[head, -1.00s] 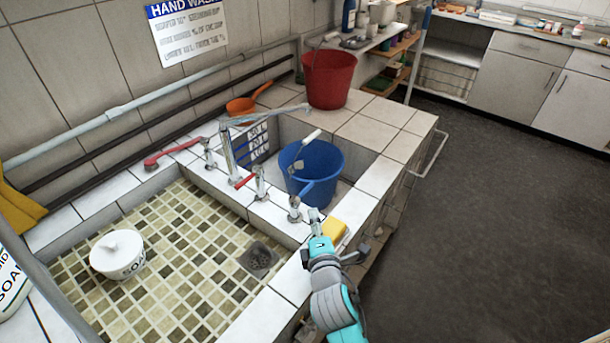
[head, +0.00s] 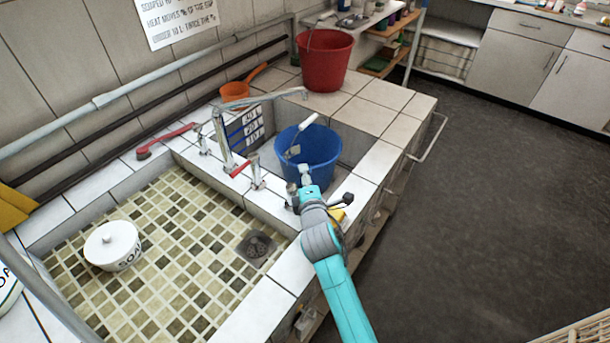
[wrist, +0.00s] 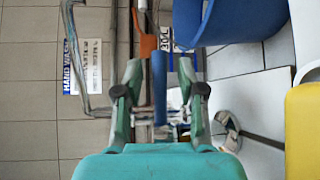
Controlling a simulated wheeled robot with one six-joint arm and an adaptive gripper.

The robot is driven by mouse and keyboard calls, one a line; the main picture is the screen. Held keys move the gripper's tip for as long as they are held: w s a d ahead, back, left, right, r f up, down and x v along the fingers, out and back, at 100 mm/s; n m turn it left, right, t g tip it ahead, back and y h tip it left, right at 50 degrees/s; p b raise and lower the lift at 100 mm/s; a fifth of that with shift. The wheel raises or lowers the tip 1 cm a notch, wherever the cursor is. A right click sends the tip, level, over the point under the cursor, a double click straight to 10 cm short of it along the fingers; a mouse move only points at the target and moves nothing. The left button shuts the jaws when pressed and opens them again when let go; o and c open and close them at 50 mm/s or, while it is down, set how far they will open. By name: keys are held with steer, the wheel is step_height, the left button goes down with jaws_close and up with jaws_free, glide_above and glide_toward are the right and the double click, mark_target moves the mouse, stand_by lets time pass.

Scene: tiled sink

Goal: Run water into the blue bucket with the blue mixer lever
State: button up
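The blue bucket (head: 318,152) stands upright in the right-hand basin; its side also shows at the top of the wrist view (wrist: 235,18). The chrome mixer spout (head: 265,103) rises from the divider between the basins, its tip behind the bucket in the picture. My gripper (head: 304,178) is at the divider's near end, in front of the bucket. In the wrist view the blue lever (wrist: 159,85) lies between my open fingers (wrist: 160,82), with gaps on both sides. In the head view my gripper hides this lever. A red lever (head: 240,168) sits farther along the divider.
A yellow sponge (head: 338,214) lies beside my gripper, partly hidden. A red bucket (head: 324,62) and orange dipper (head: 235,92) stand on the back tiles. A white soap pot (head: 112,246) sits in the left basin. The floor at right (head: 480,210) is clear.

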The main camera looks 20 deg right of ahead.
steer(key=shift+w, duration=0.45)
jaws_close()
steer(key=shift+s+f, duration=0.1)
steer(key=shift+s+d+m+g+h, duration=0.25)
steer(key=shift+m+h, duration=0.25)
steer(key=shift+h, duration=0.2)
steer(key=shift+s+d+m+g+h, duration=0.1)
steer(key=shift+s+m+g+h, duration=0.1)
steer(key=shift+m+h, duration=0.4)
jaws_free()
